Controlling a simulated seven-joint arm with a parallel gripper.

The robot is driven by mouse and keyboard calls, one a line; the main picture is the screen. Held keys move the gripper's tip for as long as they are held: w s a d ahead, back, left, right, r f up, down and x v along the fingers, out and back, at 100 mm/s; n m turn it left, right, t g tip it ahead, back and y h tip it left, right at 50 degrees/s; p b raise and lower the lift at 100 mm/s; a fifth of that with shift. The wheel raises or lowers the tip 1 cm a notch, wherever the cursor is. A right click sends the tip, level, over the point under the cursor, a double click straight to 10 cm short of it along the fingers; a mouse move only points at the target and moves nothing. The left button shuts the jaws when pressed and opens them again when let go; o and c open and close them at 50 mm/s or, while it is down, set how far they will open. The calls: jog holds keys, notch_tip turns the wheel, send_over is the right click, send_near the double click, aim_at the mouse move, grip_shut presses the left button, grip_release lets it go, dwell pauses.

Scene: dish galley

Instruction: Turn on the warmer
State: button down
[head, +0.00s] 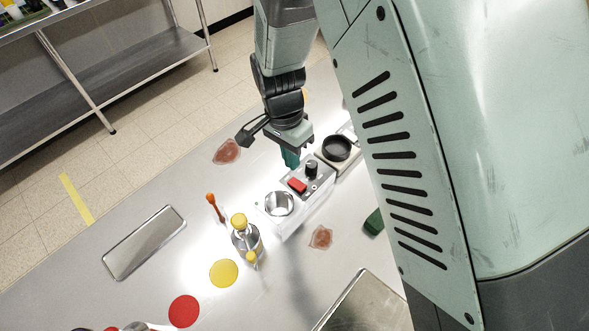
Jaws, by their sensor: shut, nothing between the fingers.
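The warmer (290,222) is a white box on the metal counter, near the middle of the head view. It has a round metal well (279,204) at its near end. A red switch (298,186) and a black knob (312,168) sit on its grey control panel. My gripper (291,159) points down with its teal fingers together and empty. Its tips appear just beyond the red switch in the picture, left of the knob. I cannot tell whether they touch the panel, or which way the switch is set.
A device with a black round top (336,148) stands just behind the warmer. An empty metal tray (145,242) lies farther left. Brownish flat pieces (321,238) lie nearby.

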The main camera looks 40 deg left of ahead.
notch_tip(320, 180, up, 8)
send_over(301, 187)
jog(key=a, duration=0.4)
jog(key=shift+f, duration=0.1)
jog(key=shift+d, duration=0.8)
jog(key=f, duration=0.4)
jog(key=d+f, duration=0.1)
jog(key=f, duration=0.4)
jog(key=d+f, duration=0.1)
jog(key=f, duration=0.3)
jog(key=shift+f, duration=0.3)
